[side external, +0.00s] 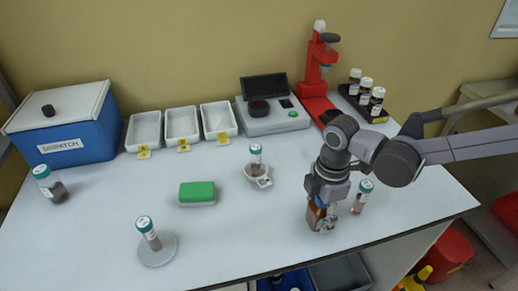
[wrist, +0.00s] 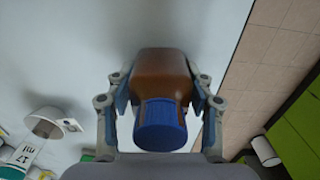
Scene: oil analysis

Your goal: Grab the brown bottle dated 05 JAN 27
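A brown bottle (side external: 315,215) is at my gripper near the front right of the table, mostly hidden by the fingers in the side view. In the wrist view the brown bottle (wrist: 162,70) has a blue cap (wrist: 161,126) towards the camera. My gripper (wrist: 160,88) has one finger on each side of the bottle body, very close to it; I cannot tell whether both pads touch. In the side view my gripper (side external: 322,205) is low over the table. No date on this bottle is readable. Several brown bottles (side external: 366,90) with white labels stand at the back right.
A teal-capped vial (side external: 361,197) stands just right of my gripper. Other vials stand on a white holder (side external: 258,180) and a grey disc (side external: 158,252). A green block (side external: 197,192), white trays (side external: 182,124), a scale (side external: 272,118), a red press (side external: 316,75) and a blue box (side external: 68,135) are around.

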